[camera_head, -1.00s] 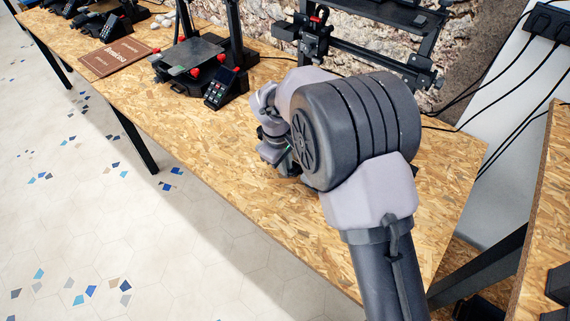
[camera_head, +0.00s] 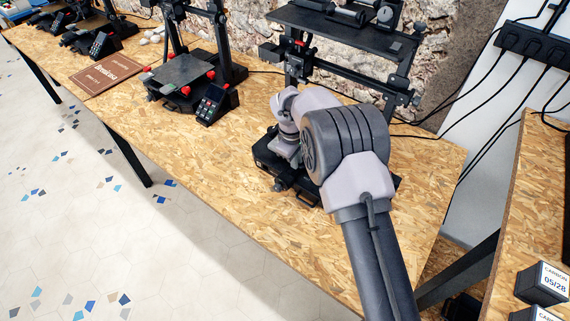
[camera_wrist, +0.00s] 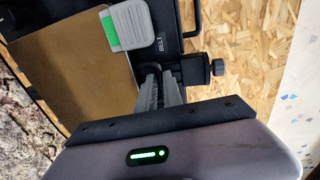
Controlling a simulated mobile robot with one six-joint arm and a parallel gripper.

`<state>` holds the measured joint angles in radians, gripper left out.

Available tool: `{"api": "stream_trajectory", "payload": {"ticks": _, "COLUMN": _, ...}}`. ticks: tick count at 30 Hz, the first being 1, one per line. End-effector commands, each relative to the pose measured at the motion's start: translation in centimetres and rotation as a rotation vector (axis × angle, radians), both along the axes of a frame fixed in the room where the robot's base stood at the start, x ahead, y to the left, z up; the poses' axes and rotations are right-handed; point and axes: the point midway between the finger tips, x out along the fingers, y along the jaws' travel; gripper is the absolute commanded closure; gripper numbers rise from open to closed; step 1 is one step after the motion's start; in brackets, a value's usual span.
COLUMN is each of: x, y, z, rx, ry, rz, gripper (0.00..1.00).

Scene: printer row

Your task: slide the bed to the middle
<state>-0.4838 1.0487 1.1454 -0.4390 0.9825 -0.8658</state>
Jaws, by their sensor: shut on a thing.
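The near printer (camera_head: 350,82) stands on the wooden table, with its black lower part (camera_head: 304,192) partly hidden behind my arm. In the wrist view its bed (camera_wrist: 76,62) is a brown plate on a black frame, with a grey and green piece (camera_wrist: 125,27) on its edge. My gripper (camera_wrist: 158,82) is at that edge, beside the "BELT" label and a black knob (camera_wrist: 215,67). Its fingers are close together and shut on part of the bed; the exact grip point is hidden. In the head view my arm covers the fingertips and most of the bed.
Cables (camera_head: 475,100) hang at the right. Small boxes (camera_head: 541,283) sit on the right table. Bare table lies in front of the near printer.

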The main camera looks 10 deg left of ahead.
Motion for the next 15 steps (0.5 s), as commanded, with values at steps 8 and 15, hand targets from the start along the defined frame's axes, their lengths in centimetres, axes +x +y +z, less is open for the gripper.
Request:
{"api": "stream_trajectory", "payload": {"ticks": 8, "x": 0.95, "y": -0.31, "z": 0.05, "rx": 0.002, "ry": -0.004, "rz": 0.002, "gripper": 1.00}}
{"api": "stream_trajectory", "payload": {"ticks": 15, "x": 0.89, "y": -0.28, "z": 0.03, "rx": 0.002, "ry": -0.003, "rz": 0.002, "gripper": 0.68}}
